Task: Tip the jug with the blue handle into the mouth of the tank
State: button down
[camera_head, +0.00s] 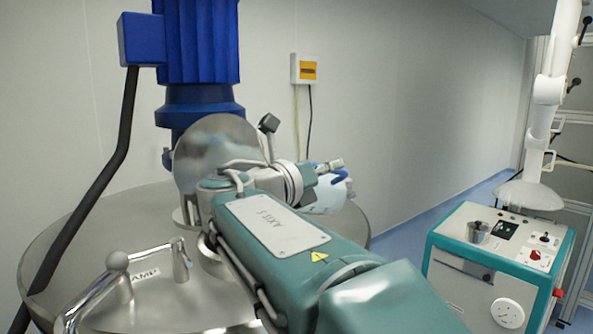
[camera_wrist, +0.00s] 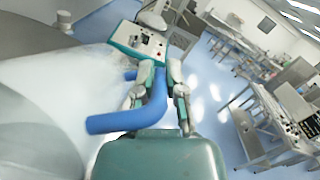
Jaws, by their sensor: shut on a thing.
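The tank is a wide steel vessel with a shiny top (camera_head: 140,225), filling the left of the head view. A round polished lid (camera_head: 213,145) stands raised on it; the mouth itself is hidden behind my arm. The jug is whitish and translucent, partly hidden behind my arm at the tank's right edge (camera_head: 335,197). In the wrist view its body (camera_wrist: 45,110) fills the left side, and its blue handle (camera_wrist: 125,120) runs between my fingers. My gripper (camera_wrist: 161,82) is shut on this handle. The jug's exact tilt and its opening cannot be made out.
A blue motor (camera_head: 200,50) with a black cable rises from the tank behind the lid. A bent metal handle (camera_head: 110,275) is at the front left. A teal and white control cabinet (camera_head: 490,265) stands to the right, with open floor between it and the tank.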

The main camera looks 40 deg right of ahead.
jog(key=shift+w+a+r+n+t+h, duration=0.1)
jog(key=shift+a+r+n+t+h, duration=0.05)
jog(key=shift+a+r+h, duration=0.4)
jog(key=shift+a+r+n+t+h, duration=0.2)
jog(key=shift+r+h, duration=0.15)
jog(key=shift+h, duration=0.4)
jog(key=shift+a+r+h, duration=0.25)
jog(key=shift+a+h, duration=0.15)
jog(key=shift+h, duration=0.1)
jog(key=shift+a+r+n+t+h, duration=0.15)
jog(key=shift+a+n+t+h, duration=0.1)
jog(key=shift+h, duration=0.05)
jog(key=shift+w+a+r+h, duration=0.1)
jog(key=shift+a+r+h, duration=0.1)
jog(key=shift+h, duration=0.1)
jog(key=shift+a+r+n+t+h, duration=0.1)
jog(key=shift+a+n+t+h, duration=0.15)
jog(key=shift+n+t+h, duration=0.05)
jog(key=shift+w+a+r+n+t+h, duration=0.15)
jog(key=shift+a+n+t+h, duration=0.1)
jog(key=shift+a+h, duration=0.2)
jog(key=shift+s+a+r+n+t+h, duration=0.15)
jog(key=shift+a+n+h, duration=0.1)
jog(key=shift+a+h, duration=0.15)
jog(key=shift+w+a+h, duration=0.1)
jog(key=shift+h, duration=0.15)
dwell(0.4)
